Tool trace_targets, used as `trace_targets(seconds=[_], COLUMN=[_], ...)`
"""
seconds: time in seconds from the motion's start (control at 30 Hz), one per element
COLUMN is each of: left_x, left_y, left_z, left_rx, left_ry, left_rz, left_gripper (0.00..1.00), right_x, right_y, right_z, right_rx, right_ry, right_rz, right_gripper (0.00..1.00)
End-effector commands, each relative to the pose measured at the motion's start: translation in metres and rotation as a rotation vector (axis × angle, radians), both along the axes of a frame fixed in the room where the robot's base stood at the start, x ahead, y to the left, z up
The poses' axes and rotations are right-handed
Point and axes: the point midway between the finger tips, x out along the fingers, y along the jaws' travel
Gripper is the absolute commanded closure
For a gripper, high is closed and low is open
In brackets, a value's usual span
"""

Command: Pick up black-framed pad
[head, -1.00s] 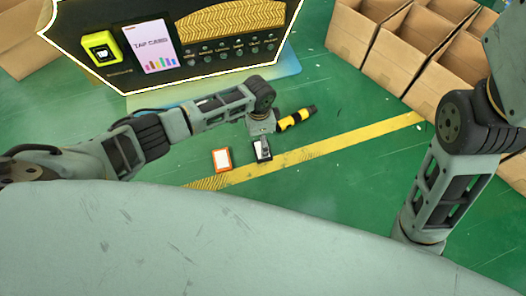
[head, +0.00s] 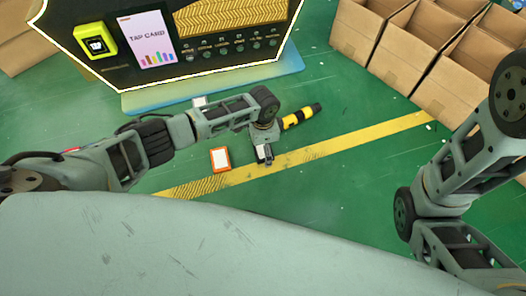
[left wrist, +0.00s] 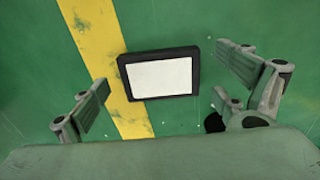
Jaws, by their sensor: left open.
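The black-framed pad (left wrist: 160,76), with a white face, lies flat on the green floor beside and partly over the yellow stripe in the left wrist view. My left gripper (left wrist: 160,88) is open, with its fingers spread on the left and right sides of the pad, apart from it. In the head view my left gripper (head: 264,152) hangs over the pad and mostly hides it. How high the fingertips are above the floor is hard to tell. My right arm shows at the right of the head view, but its gripper is out of view.
An orange-framed pad (head: 220,159) lies just left of my left gripper. A black-and-yellow cylinder (head: 298,117) is behind it to the right. A vending machine (head: 165,50) stands at the back, and open cardboard boxes (head: 388,60) at the back right. The floor between is clear.

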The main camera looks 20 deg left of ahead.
Motion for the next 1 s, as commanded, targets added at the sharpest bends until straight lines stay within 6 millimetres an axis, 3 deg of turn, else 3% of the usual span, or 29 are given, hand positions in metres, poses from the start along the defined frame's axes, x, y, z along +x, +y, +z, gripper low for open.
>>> trace_targets(seconds=[0.17,0.67,1.0], left_x=[0.0002,0.0001,0.0002], left_y=[-0.0003,-0.0002,-0.0003], left_z=[0.0009,0.0008,0.0047], left_rx=[-0.001,-0.001,-0.001], left_ry=[-0.001,-0.001,-0.001], left_rz=[0.000,0.000,0.000], left_gripper=[0.09,0.52,0.52], right_x=[0.0001,-0.0002,-0.0003], right_y=[0.0000,0.0002,0.0000], right_z=[0.0008,0.0005,0.0040], right_rx=[0.000,0.000,0.000], right_ry=[0.000,-0.001,-0.001], right_rz=[0.000,0.000,0.001], right_gripper=[0.11,0.11,0.11])
